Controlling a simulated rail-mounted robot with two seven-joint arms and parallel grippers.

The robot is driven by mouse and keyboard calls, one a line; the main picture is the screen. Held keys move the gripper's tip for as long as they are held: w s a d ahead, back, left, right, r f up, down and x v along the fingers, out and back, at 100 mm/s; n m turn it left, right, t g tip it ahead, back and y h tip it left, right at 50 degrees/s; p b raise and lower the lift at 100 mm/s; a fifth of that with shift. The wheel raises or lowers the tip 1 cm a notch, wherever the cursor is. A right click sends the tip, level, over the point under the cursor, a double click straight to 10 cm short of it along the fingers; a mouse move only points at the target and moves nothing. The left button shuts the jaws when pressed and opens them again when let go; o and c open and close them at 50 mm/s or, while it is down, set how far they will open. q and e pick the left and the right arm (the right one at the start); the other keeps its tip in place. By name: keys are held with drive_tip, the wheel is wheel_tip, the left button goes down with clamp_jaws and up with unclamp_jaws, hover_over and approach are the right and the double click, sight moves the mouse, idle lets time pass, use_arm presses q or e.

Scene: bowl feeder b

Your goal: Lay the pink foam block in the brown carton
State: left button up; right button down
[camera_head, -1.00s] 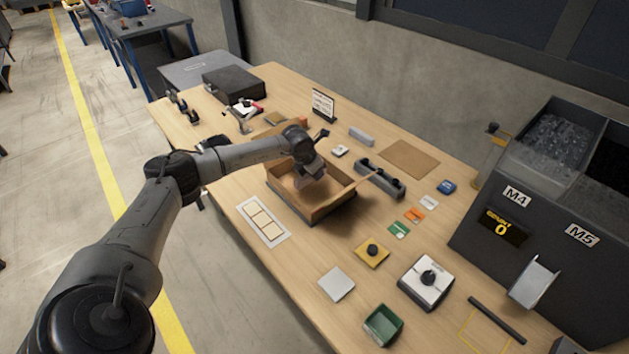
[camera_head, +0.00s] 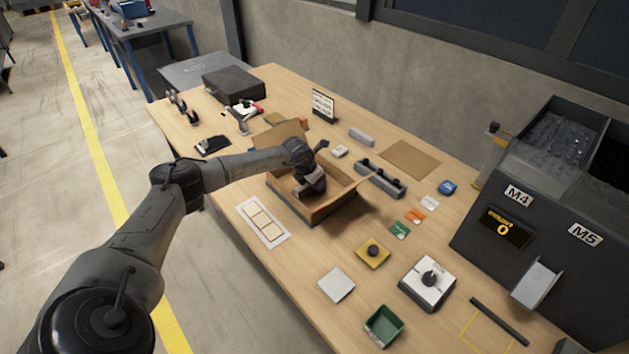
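The brown carton (camera_head: 284,208) stands open on the wooden bench, its flaps spread to the back left and to the right. My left arm reaches in from the left, and my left gripper (camera_head: 309,190) points down inside the carton. The gripper is small and dark here, so I cannot tell whether its fingers are open or shut. I cannot make out the pink foam block clearly; the gripper and carton walls hide part of the carton's inside. My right gripper is not in view.
A grey rack with knobs (camera_head: 380,179) stands close to the carton's right flap. A white card with square outlines (camera_head: 263,222) lies in front. A yellow knob plate (camera_head: 373,252) and green tray (camera_head: 384,326) are nearer. A dark feeder machine (camera_head: 520,240) fills the right.

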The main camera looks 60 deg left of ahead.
use_arm(q)
drive_tip(key=shift+r, duration=0.3)
drive_tip(key=p+v, duration=0.2)
drive_tip(key=v, duration=0.9)
drive_tip(key=shift+s+r, duration=0.2)
drive_tip(key=shift+r, duration=0.1)
